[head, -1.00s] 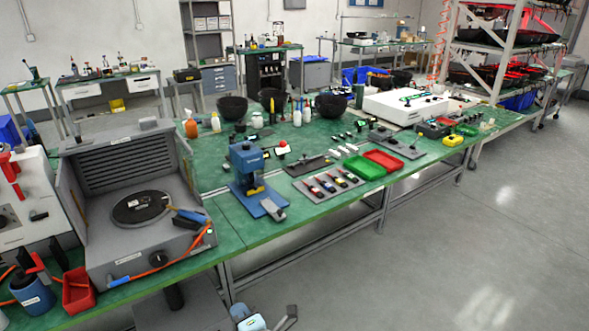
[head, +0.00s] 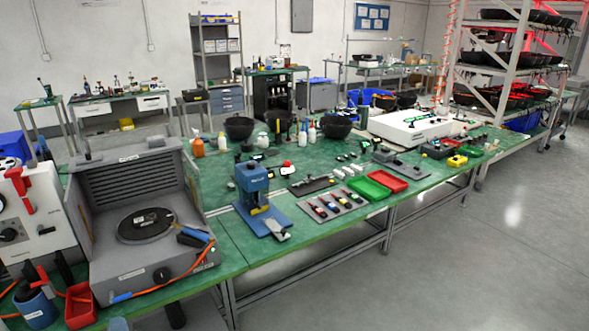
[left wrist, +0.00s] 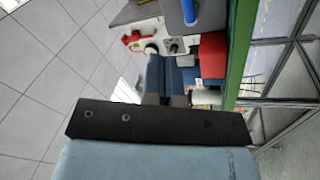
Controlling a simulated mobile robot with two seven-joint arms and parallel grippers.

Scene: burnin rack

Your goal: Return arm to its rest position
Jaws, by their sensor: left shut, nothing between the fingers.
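My left gripper (left wrist: 166,62) shows in the left wrist view, with its two fingers close together, shut and empty. Beyond the fingers are a red bin (left wrist: 212,48) and the green bench edge (left wrist: 240,45). In the head view only a small pale blue piece of my arm shows at the bottom edge, in front of the bench (head: 235,262); the fingers cannot be made out there. My right gripper is in neither view.
A grey test box (head: 125,278) with a round plate stands at the bench's left end, with an orange cord along its front. A red bin (head: 80,306) and a blue press (head: 255,200) sit near the front edge. The floor (head: 450,280) at the right is clear.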

